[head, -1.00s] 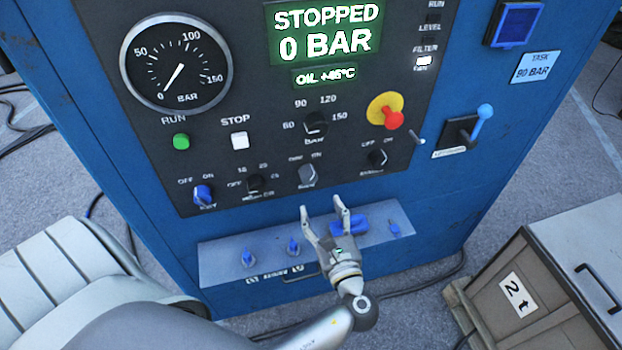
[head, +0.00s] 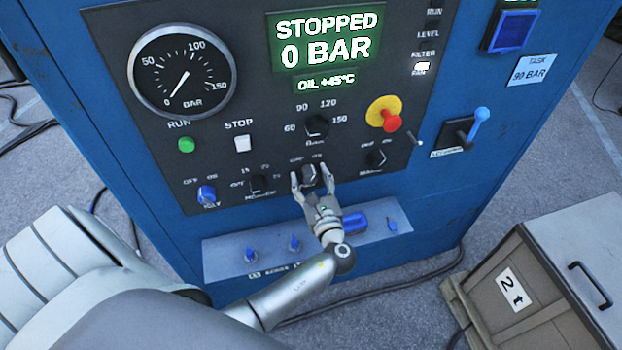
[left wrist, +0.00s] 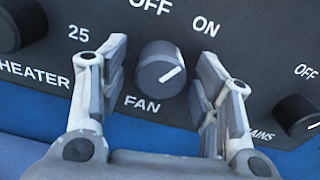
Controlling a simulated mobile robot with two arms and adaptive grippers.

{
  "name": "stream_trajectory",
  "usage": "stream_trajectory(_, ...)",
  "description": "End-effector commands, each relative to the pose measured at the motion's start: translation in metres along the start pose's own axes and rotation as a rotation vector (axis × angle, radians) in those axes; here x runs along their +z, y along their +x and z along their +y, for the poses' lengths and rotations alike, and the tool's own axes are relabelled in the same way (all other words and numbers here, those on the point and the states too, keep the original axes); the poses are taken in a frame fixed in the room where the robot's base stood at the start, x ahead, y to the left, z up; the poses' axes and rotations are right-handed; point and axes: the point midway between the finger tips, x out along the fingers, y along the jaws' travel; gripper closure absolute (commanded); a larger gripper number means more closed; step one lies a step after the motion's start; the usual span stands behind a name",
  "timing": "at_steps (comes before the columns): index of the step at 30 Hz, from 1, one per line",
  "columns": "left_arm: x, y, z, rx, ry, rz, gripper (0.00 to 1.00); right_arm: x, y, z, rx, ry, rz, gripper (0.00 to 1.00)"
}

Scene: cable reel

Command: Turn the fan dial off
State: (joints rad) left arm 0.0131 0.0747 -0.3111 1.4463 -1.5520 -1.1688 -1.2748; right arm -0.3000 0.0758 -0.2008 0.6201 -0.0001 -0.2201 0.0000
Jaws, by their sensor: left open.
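The fan dial (left wrist: 160,69) is a dark grey round knob with a white pointer line, labelled FAN below and OFF and ON above. In the left wrist view its line points up and right, towards ON. It also shows in the head view (head: 309,174) on the black panel. My left gripper (head: 310,182) is open, with one finger on each side of the dial. In the left wrist view the fingers (left wrist: 158,88) stand apart from the knob, with gaps on both sides. My right gripper is not in view.
The heater dial (left wrist: 18,25) is left of the fan dial and the mains dial (left wrist: 298,115) is to its right. A red emergency button (head: 391,121) is above right. A grey ledge (head: 222,262) with blue valves juts out below the panel. The display (head: 325,38) reads STOPPED, 0 BAR.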

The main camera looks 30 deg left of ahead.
Motion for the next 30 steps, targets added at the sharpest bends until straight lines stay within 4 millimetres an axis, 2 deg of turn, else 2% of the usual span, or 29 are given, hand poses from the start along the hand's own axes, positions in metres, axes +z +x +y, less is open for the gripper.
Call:
stream_trajectory(1,0.000,0.000,0.000,0.000,0.000,0.000,0.42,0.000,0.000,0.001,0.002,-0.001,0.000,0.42)
stream_trajectory(12,0.000,0.000,0.000,0.000,0.000,0.000,0.88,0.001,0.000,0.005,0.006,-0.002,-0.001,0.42)
stream_trajectory(20,-0.001,-0.001,0.000,0.000,-0.029,0.000,0.88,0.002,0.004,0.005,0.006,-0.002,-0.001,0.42)
stream_trajectory(30,-0.004,-0.001,0.000,0.000,-0.237,-0.001,0.88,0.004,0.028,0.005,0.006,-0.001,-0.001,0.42)
